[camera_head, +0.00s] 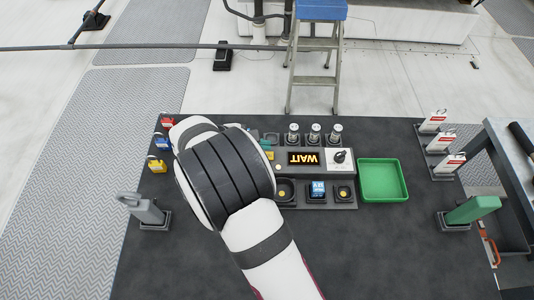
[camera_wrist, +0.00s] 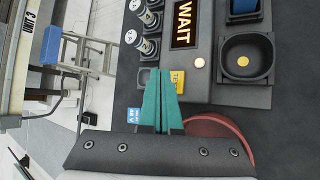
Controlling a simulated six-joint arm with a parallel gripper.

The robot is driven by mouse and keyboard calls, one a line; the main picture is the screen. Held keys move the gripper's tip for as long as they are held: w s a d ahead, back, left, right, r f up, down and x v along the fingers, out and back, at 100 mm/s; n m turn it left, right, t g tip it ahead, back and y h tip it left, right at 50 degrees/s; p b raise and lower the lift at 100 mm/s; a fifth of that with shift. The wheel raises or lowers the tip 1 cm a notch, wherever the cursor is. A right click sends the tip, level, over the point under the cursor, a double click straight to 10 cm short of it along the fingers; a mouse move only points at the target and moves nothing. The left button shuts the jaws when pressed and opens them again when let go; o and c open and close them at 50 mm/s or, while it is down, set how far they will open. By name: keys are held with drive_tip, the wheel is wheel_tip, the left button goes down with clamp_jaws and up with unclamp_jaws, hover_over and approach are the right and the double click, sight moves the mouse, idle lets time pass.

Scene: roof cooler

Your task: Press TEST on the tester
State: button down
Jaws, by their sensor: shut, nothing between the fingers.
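The tester (camera_head: 322,170) is a grey panel on the dark bench, with an amber display (camera_head: 303,158) reading WAIT. The display also shows at the top of the wrist view (camera_wrist: 184,24). A small pale round button (camera_wrist: 200,62) sits beside the display, with a yellow label (camera_wrist: 177,82) near it; its lettering is too small to read surely. My gripper (camera_wrist: 160,72) has teal fingers, shut and empty, with the tips beside the yellow label and left of the button. I cannot tell its height above the panel. My arm hides much of this area in the head view.
A green tray (camera_head: 382,198) lies right of the tester. A blue module (camera_head: 317,190) and a round dark socket (camera_wrist: 246,58) are close by.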

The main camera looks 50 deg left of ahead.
drive_tip(key=shift+r, duration=1.75)
